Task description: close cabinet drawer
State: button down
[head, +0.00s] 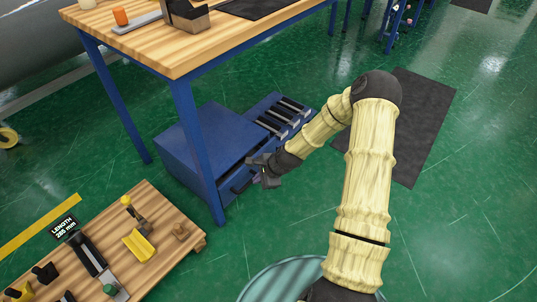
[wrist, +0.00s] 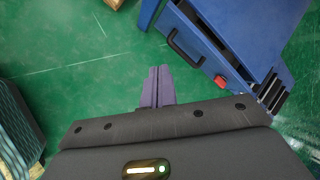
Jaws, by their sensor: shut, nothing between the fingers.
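The blue cabinet (head: 208,135) stands on the green floor under the workbench. In the wrist view the drawer front (wrist: 195,42) carries a black handle (wrist: 184,50) and a red piece (wrist: 221,81). My gripper (head: 262,172) is in front of the cabinet near the drawer front. In the wrist view its purple fingers (wrist: 157,88) are together, empty, and apart from the handle, which lies up and to the right of them.
A wooden workbench (head: 180,60) with blue legs stands over the cabinet; one leg (head: 196,150) is close to my gripper. A low wooden table (head: 165,225) with fixtures is at the lower left. A dark mat (head: 420,125) lies on the floor at right.

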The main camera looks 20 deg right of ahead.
jog(key=s+d+r+n+h+p, duration=0.1)
jog(key=s+r+n+h, duration=0.1)
jog(key=s+r+n, duration=0.7)
jog(key=s+d+r+n+g+h+p, duration=0.1)
jog(key=s+r+n, duration=0.7)
jog(key=r, duration=0.9)
jog(key=s+d+h+p, duration=0.1)
jog(key=s, duration=0.1)
jog(key=shift+s+r+n+h, duration=0.3)
jog(key=shift+s+r+n, duration=0.05)
jog(key=shift+r+n, duration=0.05)
